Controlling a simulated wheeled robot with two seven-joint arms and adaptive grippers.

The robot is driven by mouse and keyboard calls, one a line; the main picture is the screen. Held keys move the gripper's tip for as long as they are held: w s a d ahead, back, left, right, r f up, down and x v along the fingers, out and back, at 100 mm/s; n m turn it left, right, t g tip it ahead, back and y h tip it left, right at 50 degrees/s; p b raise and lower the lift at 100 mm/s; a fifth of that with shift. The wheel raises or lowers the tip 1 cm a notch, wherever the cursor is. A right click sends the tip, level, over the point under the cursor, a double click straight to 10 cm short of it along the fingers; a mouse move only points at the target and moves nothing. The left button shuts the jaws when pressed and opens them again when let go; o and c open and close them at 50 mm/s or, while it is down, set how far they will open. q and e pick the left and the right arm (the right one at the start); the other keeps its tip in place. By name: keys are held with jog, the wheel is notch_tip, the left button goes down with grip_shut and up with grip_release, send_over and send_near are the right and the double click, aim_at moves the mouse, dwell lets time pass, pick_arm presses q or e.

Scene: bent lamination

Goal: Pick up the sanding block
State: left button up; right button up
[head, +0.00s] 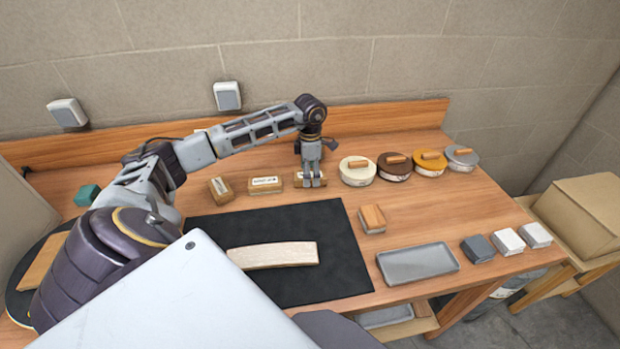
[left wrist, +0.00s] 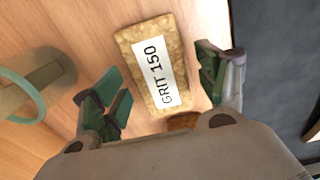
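A tan, cork-like sanding block (left wrist: 152,65) with a white label reading GRIT 150 lies on the wooden table in the left wrist view. My left gripper (left wrist: 160,85) is open, with one finger on each side of the block. In the head view the left gripper (head: 311,180) points down over the rightmost of three labelled blocks (head: 299,180), hiding its middle. The other two are a middle block (head: 265,186) and a tilted left block (head: 221,190). Whether the fingers touch the block cannot be told. My right gripper is not in view.
Several round tins, including a cream tin (head: 357,172), stand right of the gripper. A black mat (head: 340,270) bears a pale curved wood piece (head: 275,255). A wood-topped block (head: 372,219) and grey tray (head: 417,263) are to the right. A beige cylinder (left wrist: 35,85) is beside the gripper.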

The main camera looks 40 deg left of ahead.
pick_arm(q)
jog(key=c, duration=0.8)
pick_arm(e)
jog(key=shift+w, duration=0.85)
pick_arm(q)
jog(key=shift+r, duration=0.1)
jog(key=shift+c, duration=0.2)
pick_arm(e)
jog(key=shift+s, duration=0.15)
pick_arm(q)
jog(key=shift+r, duration=0.8)
notch_tip(320, 180, up, 7)
jog(key=shift+f+b, duration=0.2)
jog(key=shift+b, duration=0.1)
jog(key=shift+r, duration=0.85)
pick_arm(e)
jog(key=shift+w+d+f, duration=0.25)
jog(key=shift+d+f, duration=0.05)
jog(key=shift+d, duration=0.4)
